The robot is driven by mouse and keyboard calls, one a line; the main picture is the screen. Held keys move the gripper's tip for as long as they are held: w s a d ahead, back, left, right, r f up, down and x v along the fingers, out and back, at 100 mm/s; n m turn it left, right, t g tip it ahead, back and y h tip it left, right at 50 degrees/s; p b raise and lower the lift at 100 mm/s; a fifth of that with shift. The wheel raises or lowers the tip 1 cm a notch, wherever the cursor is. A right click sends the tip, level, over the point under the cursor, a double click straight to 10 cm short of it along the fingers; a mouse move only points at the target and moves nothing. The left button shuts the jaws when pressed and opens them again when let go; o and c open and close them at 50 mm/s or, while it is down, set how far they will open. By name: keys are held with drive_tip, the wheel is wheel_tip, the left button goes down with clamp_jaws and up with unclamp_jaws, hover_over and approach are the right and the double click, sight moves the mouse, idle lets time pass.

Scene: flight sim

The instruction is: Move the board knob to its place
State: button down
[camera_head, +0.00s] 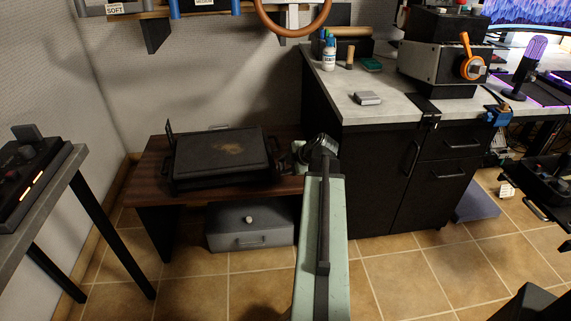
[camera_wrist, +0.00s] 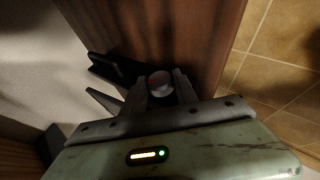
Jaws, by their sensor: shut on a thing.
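In the wrist view, a small round knob (camera_wrist: 159,84), grey with a reddish patch, sits between the two fingers of my gripper (camera_wrist: 160,88). The fingers are shut on it from both sides. In the head view, my pale green arm reaches forward, and my gripper (camera_head: 299,152) is at the right end of the low wooden bench (camera_head: 155,160), just right of the black griddle-like slab (camera_head: 220,155). The knob cannot be made out clearly there. A control board (camera_head: 35,170) with a red knob and lit strip stands on the table at far left.
A grey box (camera_head: 250,230) with a small round pale thing on its front sits under the bench. A black cabinet with a grey worktop (camera_head: 385,105) stands right of my arm.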

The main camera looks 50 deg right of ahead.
drive_tip(key=g+p, duration=0.1)
drive_tip(key=y+p, duration=0.1)
drive_tip(key=shift+w+d+r+g+p, duration=0.15)
drive_tip(key=shift+w+r+g+p, duration=0.15)
drive_tip(key=shift+r+g, duration=0.1)
drive_tip(key=shift+w+d+f+m+g+y+p, duration=0.1)
drive_tip(key=shift+m+g+y+p, duration=0.15)
drive_tip(key=shift+g+y+p, duration=0.25)
drive_tip(key=shift+w+m+g+y+p, duration=0.1)
drive_tip(key=shift+m+g+y+p, duration=0.2)
drive_tip(key=shift+g, duration=0.3)
drive_tip(key=g+y, duration=0.2)
drive_tip(key=g, duration=0.1)
drive_tip(key=shift+w+d+f+m, duration=0.1)
drive_tip(key=shift+f+m, duration=0.1)
drive_tip(key=shift+m, duration=0.15)
drive_tip(key=shift+g+y, duration=0.5)
drive_tip(key=shift+g, duration=0.2)
drive_tip(key=c, duration=0.9)
unclamp_jaws()
drive_tip(key=shift+c, duration=0.2)
drive_tip(key=shift+r, duration=0.1)
